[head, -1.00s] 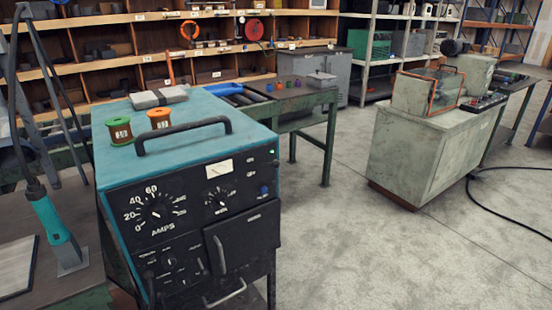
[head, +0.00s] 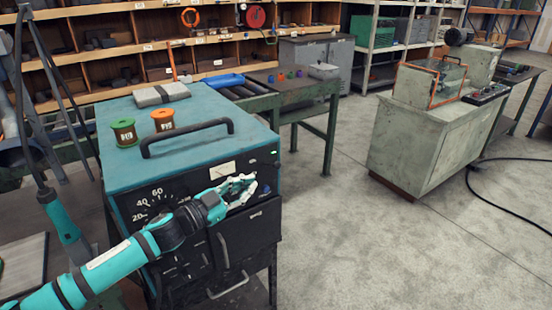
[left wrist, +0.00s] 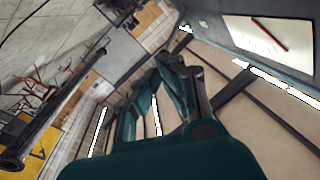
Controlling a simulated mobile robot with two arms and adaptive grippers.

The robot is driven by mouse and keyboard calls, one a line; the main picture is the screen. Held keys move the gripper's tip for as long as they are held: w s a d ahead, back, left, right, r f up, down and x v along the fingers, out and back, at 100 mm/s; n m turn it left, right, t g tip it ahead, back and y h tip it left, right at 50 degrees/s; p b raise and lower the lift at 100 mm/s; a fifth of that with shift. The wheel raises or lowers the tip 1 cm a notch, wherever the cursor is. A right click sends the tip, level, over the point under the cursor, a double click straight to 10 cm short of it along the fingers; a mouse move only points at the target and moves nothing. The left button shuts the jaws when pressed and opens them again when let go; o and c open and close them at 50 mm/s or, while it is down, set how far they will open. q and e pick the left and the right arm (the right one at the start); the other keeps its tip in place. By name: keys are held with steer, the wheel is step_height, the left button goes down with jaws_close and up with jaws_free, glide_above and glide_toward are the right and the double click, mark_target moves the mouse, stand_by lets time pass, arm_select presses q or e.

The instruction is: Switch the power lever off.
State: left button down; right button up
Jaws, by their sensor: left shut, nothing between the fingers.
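The teal-topped power unit (head: 190,110) stands in the left half of the head view, with a black front panel marked AMPS. My left gripper (head: 246,184) is shut and empty in front of the upper right of this panel. It covers the dial there, and I cannot tell whether it touches the panel. A small blue control (head: 267,188) shows just right of its fingertips, and a small green light (head: 273,152) is above. I cannot make out which part is the power lever. In the left wrist view the fingers (left wrist: 165,75) show with nothing between them. My right gripper is not in view.
A black handle (head: 187,137), a green spool (head: 124,132) and an orange spool (head: 162,120) are on the unit's top. A green bench (head: 310,95) stands behind it. A grey cabinet (head: 425,150) is at the right, with open floor between.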

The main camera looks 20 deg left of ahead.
arm_select(q)
step_height(320, 180, up, 7)
steer(key=s+d+m+g+h, duration=0.1)
steer(key=s+m+h, duration=0.1)
steer(key=m+h, duration=0.1)
steer(key=shift+f+g, duration=0.15)
steer(key=shift+g, duration=0.25)
steer(key=shift+w, duration=0.1)
steer(key=r+p, duration=0.2)
steer(key=p, duration=0.2)
glide_above(276, 163)
steer(key=s+d, duration=0.3)
steer(key=f, duration=0.1)
steer(key=a+f, duration=0.1)
steer(key=f, duration=0.1)
steer(key=a+f, duration=0.1)
steer(key=shift+w+a+f, duration=0.15)
steer(key=shift+w, duration=0.2)
